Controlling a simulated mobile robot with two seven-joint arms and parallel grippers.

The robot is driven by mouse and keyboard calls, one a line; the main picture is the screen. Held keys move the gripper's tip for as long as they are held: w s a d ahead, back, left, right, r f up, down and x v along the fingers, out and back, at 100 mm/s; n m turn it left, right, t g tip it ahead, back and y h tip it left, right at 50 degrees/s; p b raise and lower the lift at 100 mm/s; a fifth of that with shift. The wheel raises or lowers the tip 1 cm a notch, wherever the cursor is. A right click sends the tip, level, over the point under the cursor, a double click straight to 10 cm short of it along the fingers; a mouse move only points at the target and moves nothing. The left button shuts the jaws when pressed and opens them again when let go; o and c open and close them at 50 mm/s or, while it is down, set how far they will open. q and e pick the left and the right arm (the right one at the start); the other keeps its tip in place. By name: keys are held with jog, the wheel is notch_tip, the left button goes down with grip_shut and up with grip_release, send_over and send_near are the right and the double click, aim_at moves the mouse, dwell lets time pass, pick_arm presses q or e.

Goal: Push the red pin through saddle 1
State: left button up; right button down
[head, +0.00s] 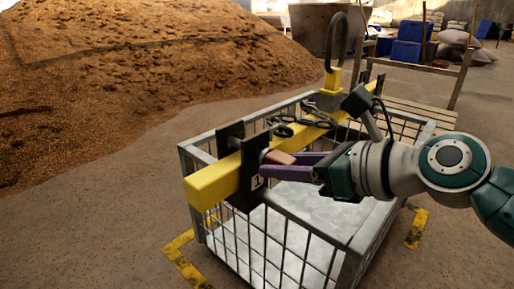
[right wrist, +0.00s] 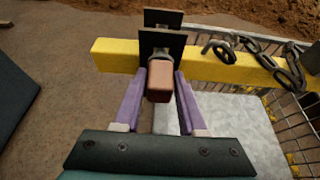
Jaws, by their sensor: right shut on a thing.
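Saddle 1 is a pair of dark upright plates (head: 256,185) marked "1", one on each side of the yellow beam (head: 213,184); both plates (right wrist: 162,41) also show in the right wrist view. The red pin has a brownish-red block-like head (head: 279,157). In the right wrist view the head (right wrist: 160,82) is between the purple fingers of my right gripper (right wrist: 159,88), with a grey round part against the near plate. My right gripper (head: 284,165) is shut on the head. How deep the pin sits is hidden. My left gripper is not in view.
The beam lies across a grey wire-mesh crate (head: 350,238). A dark chain (right wrist: 288,68) and a tall loop (head: 336,40) are on the beam beyond the saddle. A grain heap (head: 130,75) stands behind left. Bare floor lies left of the crate.

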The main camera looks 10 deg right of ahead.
jog(key=shift+w+a, duration=0.5)
jog(key=shift+w, duration=0.15)
dwell(0.4)
jog(key=shift+c, duration=2)
grip_release()
